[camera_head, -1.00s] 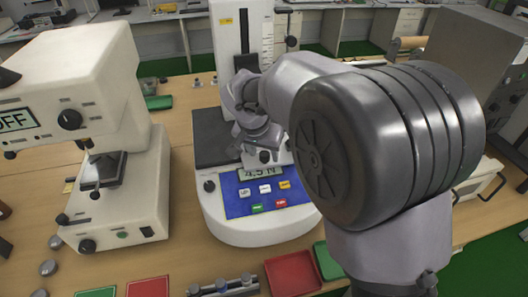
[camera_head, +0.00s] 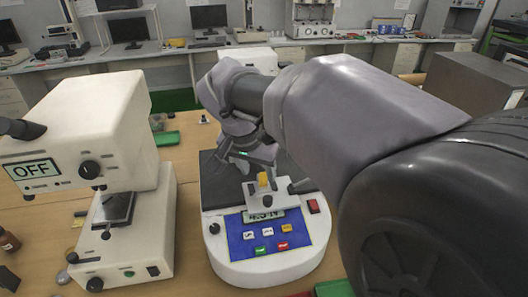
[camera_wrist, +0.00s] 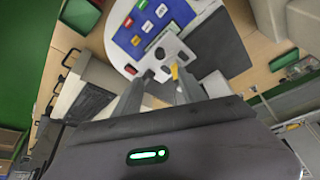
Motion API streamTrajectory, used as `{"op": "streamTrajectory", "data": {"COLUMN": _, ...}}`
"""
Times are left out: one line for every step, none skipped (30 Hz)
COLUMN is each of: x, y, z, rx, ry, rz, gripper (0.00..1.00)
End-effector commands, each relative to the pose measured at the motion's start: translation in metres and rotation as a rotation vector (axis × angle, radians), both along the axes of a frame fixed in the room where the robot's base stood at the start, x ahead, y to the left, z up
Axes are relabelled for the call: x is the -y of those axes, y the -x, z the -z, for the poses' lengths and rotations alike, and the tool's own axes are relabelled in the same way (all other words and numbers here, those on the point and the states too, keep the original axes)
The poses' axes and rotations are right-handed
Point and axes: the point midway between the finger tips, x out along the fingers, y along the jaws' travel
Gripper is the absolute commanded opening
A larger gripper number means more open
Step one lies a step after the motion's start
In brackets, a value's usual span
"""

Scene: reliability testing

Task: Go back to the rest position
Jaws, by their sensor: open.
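My gripper (camera_head: 258,162) hangs above the front part of a white tester (camera_head: 262,270) with a blue button panel (camera_head: 240,238). In the wrist view my gripper (camera_wrist: 160,78) has its two fingers apart, with nothing seen held between them. A small yellow-topped part (camera_head: 264,181) stands on the tester just behind its display. It also shows in the wrist view (camera_wrist: 174,72), near the right fingertip; I cannot tell whether they touch. My arm covers much of the tester's rear and the right side of the head view.
A white instrument (camera_head: 95,130) with a display reading OFF stands left of the tester. A grey box (camera_head: 478,88) stands at the back right. A green tray (camera_head: 165,139) lies behind. Benches with monitors (camera_head: 209,17) line the back.

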Motion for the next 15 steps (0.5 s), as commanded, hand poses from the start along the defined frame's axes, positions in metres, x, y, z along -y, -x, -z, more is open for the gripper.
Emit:
{"op": "streamTrajectory", "data": {"x": 0.000, "y": 0.000, "z": 0.000, "rx": 0.000, "ry": 0.000, "rz": 0.000, "gripper": 0.49}}
{"op": "streamTrajectory", "data": {"x": 0.000, "y": 0.000, "z": 0.000, "rx": 0.000, "ry": 0.000, "rz": 0.000, "gripper": 0.49}}
{"op": "streamTrajectory", "data": {"x": 0.000, "y": 0.000, "z": 0.000, "rx": 0.000, "ry": 0.000, "rz": 0.000, "gripper": 0.49}}
{"op": "streamTrajectory", "data": {"x": 0.000, "y": 0.000, "z": 0.000, "rx": 0.000, "ry": 0.000, "rz": 0.000, "gripper": 0.49}}
{"op": "streamTrajectory", "data": {"x": 0.000, "y": 0.000, "z": 0.000, "rx": 0.000, "ry": 0.000, "rz": 0.000, "gripper": 0.49}}
{"op": "streamTrajectory", "data": {"x": 0.000, "y": 0.000, "z": 0.000, "rx": 0.000, "ry": 0.000, "rz": 0.000, "gripper": 0.49}}
{"op": "streamTrajectory", "data": {"x": 0.000, "y": 0.000, "z": 0.000, "rx": 0.000, "ry": 0.000, "rz": 0.001, "gripper": 0.49}}
{"op": "streamTrajectory", "data": {"x": 0.003, "y": 0.002, "z": -0.001, "rx": 0.000, "ry": -0.003, "rz": 0.001, "gripper": 0.49}}
{"op": "streamTrajectory", "data": {"x": 0.012, "y": 0.008, "z": -0.003, "rx": -0.004, "ry": -0.014, "rz": 0.004, "gripper": 0.49}}
{"op": "streamTrajectory", "data": {"x": 0.023, "y": 0.016, "z": -0.006, "rx": -0.006, "ry": -0.028, "rz": 0.006, "gripper": 0.49}}
{"op": "streamTrajectory", "data": {"x": 0.038, "y": 0.029, "z": -0.010, "rx": -0.009, "ry": -0.049, "rz": 0.008, "gripper": 0.49}}
{"op": "streamTrajectory", "data": {"x": 0.060, "y": 0.051, "z": -0.014, "rx": -0.010, "ry": -0.084, "rz": 0.008, "gripper": 0.49}}
{"op": "streamTrajectory", "data": {"x": 0.077, "y": 0.071, "z": -0.015, "rx": -0.008, "ry": -0.112, "rz": 0.010, "gripper": 0.49}}
{"op": "streamTrajectory", "data": {"x": 0.092, "y": 0.092, "z": -0.014, "rx": -0.003, "ry": -0.142, "rz": 0.009, "gripper": 0.49}}
{"op": "streamTrajectory", "data": {"x": 0.109, "y": 0.119, "z": -0.011, "rx": 0.011, "ry": -0.181, "rz": 0.008, "gripper": 0.49}}
